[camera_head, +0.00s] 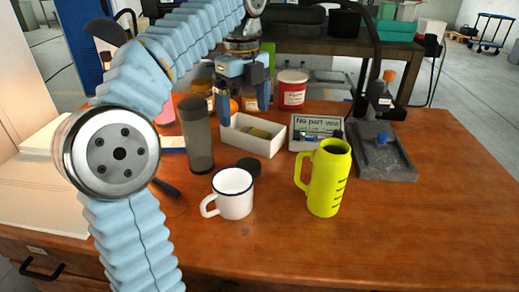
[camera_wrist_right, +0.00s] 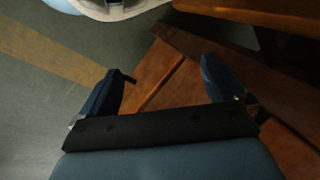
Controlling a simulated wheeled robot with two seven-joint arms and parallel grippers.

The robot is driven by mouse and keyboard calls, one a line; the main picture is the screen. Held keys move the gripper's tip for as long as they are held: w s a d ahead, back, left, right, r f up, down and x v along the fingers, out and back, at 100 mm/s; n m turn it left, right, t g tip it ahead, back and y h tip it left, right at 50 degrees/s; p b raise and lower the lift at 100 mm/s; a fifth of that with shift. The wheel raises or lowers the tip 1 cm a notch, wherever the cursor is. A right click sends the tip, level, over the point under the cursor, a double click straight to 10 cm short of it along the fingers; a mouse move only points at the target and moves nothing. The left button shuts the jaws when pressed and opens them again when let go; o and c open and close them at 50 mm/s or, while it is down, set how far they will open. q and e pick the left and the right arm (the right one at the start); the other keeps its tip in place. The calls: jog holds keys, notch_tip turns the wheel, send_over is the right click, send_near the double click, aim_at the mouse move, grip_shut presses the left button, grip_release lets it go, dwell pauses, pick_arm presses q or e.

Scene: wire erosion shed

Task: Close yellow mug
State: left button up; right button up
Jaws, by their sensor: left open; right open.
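The yellow mug (camera_head: 326,182), tall with a side handle on its left, stands upright on the wooden table, right of centre. Its top shows a dark opening. A small black disc (camera_head: 248,167) lies on the table behind the white mug; I cannot tell if it is a lid. My left gripper (camera_head: 244,108) is open, pointing down above the back of the white tray, behind and left of the yellow mug, with nothing seen between its fingers. My right gripper (camera_wrist_right: 163,80) is open and empty in the right wrist view, over wooden boards and floor.
A white enamel mug (camera_head: 234,196) stands left of the yellow mug. A grey cylinder (camera_head: 197,135), a white tray (camera_head: 262,146), a label sign (camera_head: 316,127), a red-and-white tub (camera_head: 292,90) and a grey stone slab (camera_head: 385,165) stand behind. The front right tabletop is clear.

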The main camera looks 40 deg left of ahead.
dwell(0.3)
pick_arm(q)
jog(key=b, duration=0.3)
send_over(248, 165)
jog(key=f, duration=0.5)
jog(key=a+f, duration=0.1)
jog(key=f, duration=0.1)
jog(key=shift+w+f, duration=0.3)
jog(key=shift+f, duration=0.45)
jog(key=shift+s+d+f+b, duration=0.1)
jog(key=shift+d+f+b, duration=0.05)
jog(key=shift+f, duration=0.7)
jog(key=shift+s+d+f+b, duration=0.1)
jog(key=shift+d+f, duration=0.05)
jog(key=shift+f, duration=0.75)
jog(key=shift+s+d+f+b, duration=0.1)
jog(key=shift+d+f+b, duration=0.05)
jog(key=shift+f, duration=0.7)
jog(key=shift+w, duration=0.1)
